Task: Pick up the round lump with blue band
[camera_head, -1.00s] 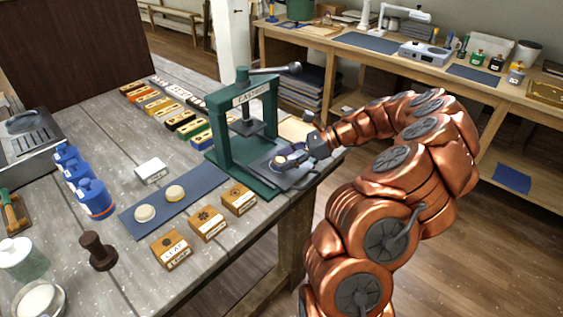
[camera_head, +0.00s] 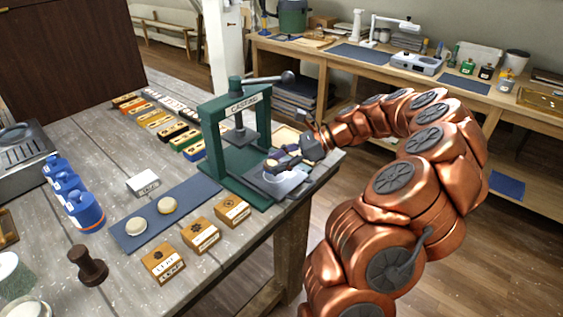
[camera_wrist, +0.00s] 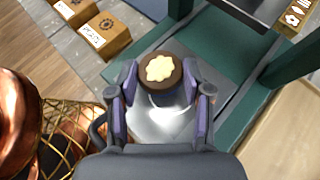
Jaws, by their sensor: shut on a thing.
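My gripper (camera_wrist: 158,98) is shut on a round lump (camera_wrist: 160,70), its fingers on two sides of it. The lump has a brown top with a cream flower shape, and its side looks dark blue in the wrist view. My gripper also shows in the head view (camera_head: 283,160), at the front of the green press (camera_head: 214,130), where the lump is small and partly hidden by the fingers. The lump is over a pale, shiny round patch (camera_wrist: 160,126) on the press base. I cannot tell how high it is.
Two cream lumps (camera_head: 135,226) (camera_head: 167,205) lie on a blue mat (camera_head: 190,200). Several labelled wooden blocks (camera_head: 201,235) line the table's front edge. Blue bottles (camera_head: 86,211) and a brown stamp (camera_head: 88,265) stand at left. The press frame rises close behind my gripper.

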